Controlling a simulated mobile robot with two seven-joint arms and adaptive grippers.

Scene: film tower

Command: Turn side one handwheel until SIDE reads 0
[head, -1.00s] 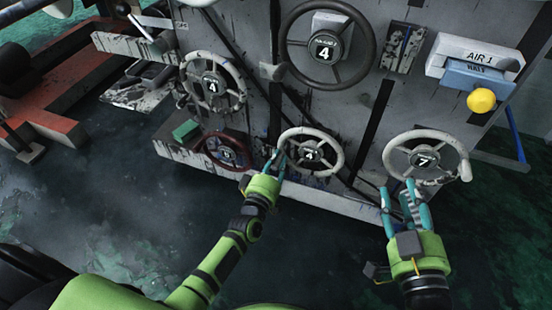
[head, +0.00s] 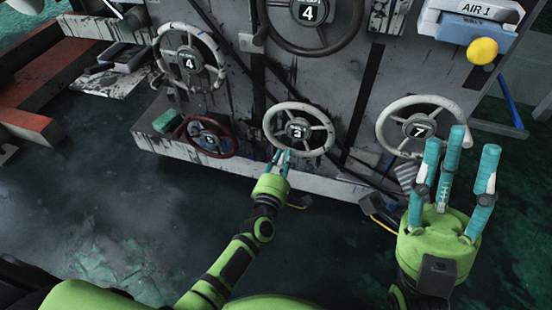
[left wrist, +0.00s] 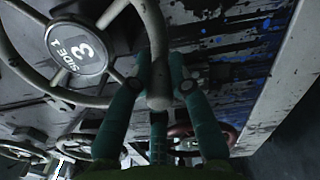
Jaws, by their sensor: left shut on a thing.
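The side one handwheel (head: 298,148) is a pale spoked wheel low on the grey panel in the head view. Its hub (left wrist: 76,48) reads SIDE 1 and 3 in the left wrist view. My left gripper (head: 282,155) is at the bottom of its rim. In the left wrist view the teal fingers of that gripper (left wrist: 160,85) are shut on the rim, one each side. My right gripper (head: 455,160) is raised in front of the panel at the right, fingers spread and empty, apart from any wheel.
A pale wheel reading 7 (head: 420,100) is behind my right gripper. A dark red wheel (head: 228,150) is left of the side one wheel. Another pale wheel (head: 219,55) and a large dark wheel (head: 351,30), both reading 4, are above. A yellow knob (head: 482,51) sticks out at upper right.

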